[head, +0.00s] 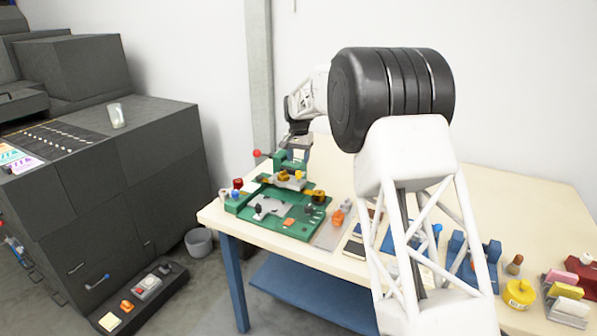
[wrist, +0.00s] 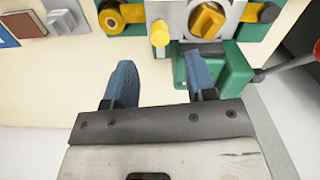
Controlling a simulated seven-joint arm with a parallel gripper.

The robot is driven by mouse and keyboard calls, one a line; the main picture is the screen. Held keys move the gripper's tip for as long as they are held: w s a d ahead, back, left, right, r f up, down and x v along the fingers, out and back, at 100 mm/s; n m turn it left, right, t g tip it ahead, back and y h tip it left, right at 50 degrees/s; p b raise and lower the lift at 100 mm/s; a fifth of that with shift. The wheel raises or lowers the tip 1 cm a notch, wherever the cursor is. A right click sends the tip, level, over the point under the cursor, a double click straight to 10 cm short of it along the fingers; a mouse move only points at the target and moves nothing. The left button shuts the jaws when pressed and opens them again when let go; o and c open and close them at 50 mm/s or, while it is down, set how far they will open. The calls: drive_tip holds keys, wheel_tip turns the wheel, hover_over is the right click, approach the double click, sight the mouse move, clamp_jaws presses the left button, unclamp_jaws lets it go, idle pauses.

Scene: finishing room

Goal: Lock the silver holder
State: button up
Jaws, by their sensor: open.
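The silver holder (wrist: 228,10) is a pale grey block with an orange knob (wrist: 207,20) at its centre, at the top of the wrist view. It sits on a green fixture (wrist: 225,72); in the head view the silver holder (head: 290,184) is small and partly covered. A yellow round-ended peg (wrist: 160,34) stands at its left edge. My gripper (wrist: 160,78) is open, its two blue fingers apart with nothing between them. The right finger is close beside the green block; contact cannot be told. In the head view my gripper (head: 297,140) is above the fixture's back.
A lever with a red ball (head: 257,153) sticks out left of the fixture. The green base (head: 270,228) carries several small parts. Small blocks and tools lie to the right on the cream table (head: 520,200). A dark cabinet (head: 165,150) stands left.

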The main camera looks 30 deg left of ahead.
sight(298, 172)
drive_tip(key=shift+f, duration=2.9)
drive_tip(key=shift+c, duration=0.2)
drive_tip(key=c, duration=0.9)
